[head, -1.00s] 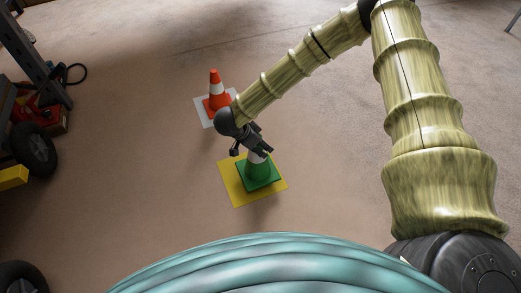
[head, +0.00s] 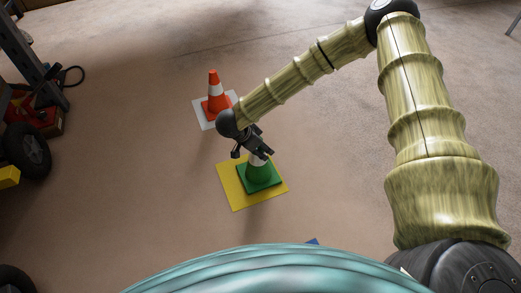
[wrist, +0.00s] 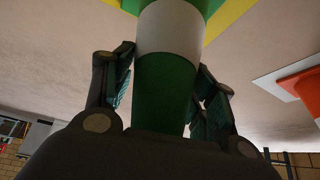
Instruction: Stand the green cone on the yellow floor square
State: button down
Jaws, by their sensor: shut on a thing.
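The green cone (head: 259,174) has a white band and a square green base, and it looks upright. In the head view its base lies over the yellow floor square (head: 235,194), within the square's edges; I cannot tell whether it touches the floor. My gripper (head: 256,148) is shut on the upper part of the cone and hides its tip in the head view. In the wrist view the cone (wrist: 165,85) stands between the two fingers (wrist: 163,95), with its base and some yellow at the top of the picture.
An orange cone (head: 214,98) stands on a white square (head: 201,116) just behind my gripper. A rack with a black wheel (head: 28,150) and a red item (head: 40,118) is at the left. A blue patch (head: 313,241) shows at the bottom.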

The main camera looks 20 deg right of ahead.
jog(key=shift+r, duration=0.1)
jog(key=c, duration=0.5)
grip_release()
jog(key=p+v, duration=0.6)
jog(key=v, duration=0.6)
jog(key=s+f+n+t+y, duration=0.35)
jog(key=s+f+n, duration=0.55)
jog(key=s+f, duration=0.55)
jog(key=s+d+n+g+y, duration=0.1)
jog(key=s+d+n+g, duration=0.1)
jog(key=s, duration=0.8)
jog(key=s+d+f+n+g+y, duration=0.1)
jog(key=s+d+n+g, duration=0.1)
jog(key=s, duration=0.8)
jog(key=shift+s+d+n+g, duration=0.25)
jog(key=shift+d+n+g, duration=0.15)
jog(key=shift+n, duration=0.5)
